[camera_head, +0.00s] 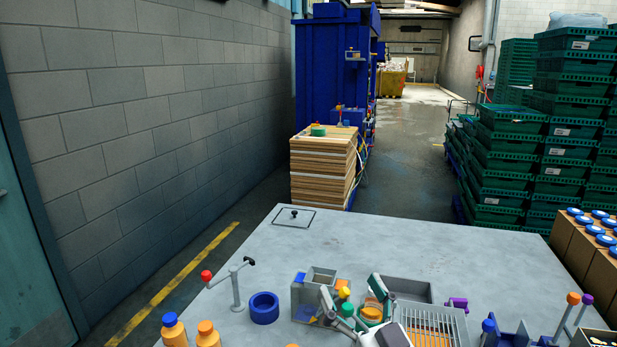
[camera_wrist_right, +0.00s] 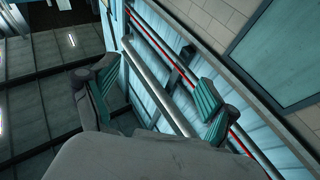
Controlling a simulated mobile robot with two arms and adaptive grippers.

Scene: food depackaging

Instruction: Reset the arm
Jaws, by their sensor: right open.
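My right gripper (camera_head: 352,292) is at the bottom middle of the head view, in front of the grey worktop (camera_head: 400,240) and its small fixtures. Its grey fingers with green pads are spread apart, with nothing seen held between them. In the right wrist view the open gripper (camera_wrist_right: 152,92) has one finger at left and one at right, with empty space between. My left gripper is not in view.
A grey box (camera_head: 305,296), a blue ring (camera_head: 264,307), a post with a red knob (camera_head: 236,287) and orange bottles (camera_head: 175,330) stand on the worktop. Green crates (camera_head: 500,160) are stacked at right. The worktop's far half is mostly clear.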

